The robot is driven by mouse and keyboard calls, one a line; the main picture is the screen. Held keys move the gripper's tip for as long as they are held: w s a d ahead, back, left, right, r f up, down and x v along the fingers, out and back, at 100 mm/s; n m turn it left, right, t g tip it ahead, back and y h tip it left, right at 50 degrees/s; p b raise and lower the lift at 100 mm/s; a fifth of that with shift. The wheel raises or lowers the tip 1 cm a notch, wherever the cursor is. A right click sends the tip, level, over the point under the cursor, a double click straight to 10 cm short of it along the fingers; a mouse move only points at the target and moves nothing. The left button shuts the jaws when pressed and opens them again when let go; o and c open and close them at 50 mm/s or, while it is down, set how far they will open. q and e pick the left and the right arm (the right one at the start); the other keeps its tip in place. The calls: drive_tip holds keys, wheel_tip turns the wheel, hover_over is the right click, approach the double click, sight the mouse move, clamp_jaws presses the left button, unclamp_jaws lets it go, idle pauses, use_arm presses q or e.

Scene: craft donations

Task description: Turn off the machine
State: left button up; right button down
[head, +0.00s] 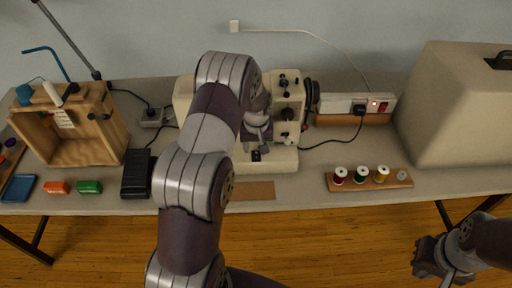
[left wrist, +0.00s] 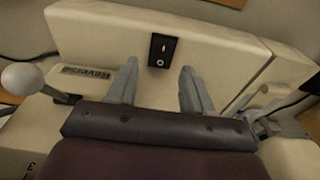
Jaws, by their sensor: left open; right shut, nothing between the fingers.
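A cream sewing machine (head: 283,158) stands on the table, partly hidden behind my left arm. In the left wrist view, its body (left wrist: 105,42) carries a black rocker switch (left wrist: 162,50) with white marks. My left gripper (left wrist: 160,82) is open and empty, its two fingers pointing towards the panel, with the switch beyond and between the fingertips. I cannot tell whether the fingers touch the body. In the head view the left gripper (head: 258,133) is over the machine. My right gripper (head: 428,260) is shut and empty, low at the right, off the table's front.
A power strip (head: 342,104) with a red lit switch and a plug is behind the machine at right. A spool rack (head: 370,181) lies in front of it. A beige case (head: 455,110) stands right, a wooden crate (head: 122,140) left. A black pedal (head: 137,172) is near the front.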

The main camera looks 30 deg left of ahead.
sight(256, 157)
use_arm(q)
wheel_tip(256, 157, up, 11)
drive_tip(key=s, duration=0.1)
drive_tip(key=shift+s+d+b, duration=0.15)
drive_tip(key=shift+d+b, duration=0.2)
drive_tip(key=shift+d, duration=0.05)
drive_tip(key=s+d+m, duration=0.3)
drive_tip(key=s+d, duration=0.3)
drive_tip(key=s, duration=0.4)
drive_tip(key=s+d+m, duration=0.3)
drive_tip(key=s+d, duration=0.3)
drive_tip(key=s, duration=0.3)
drive_tip(key=shift+s+r+m+h, duration=0.15)
drive_tip(key=shift+s+m+h, duration=0.15)
drive_tip(key=shift+s+h, duration=0.1)
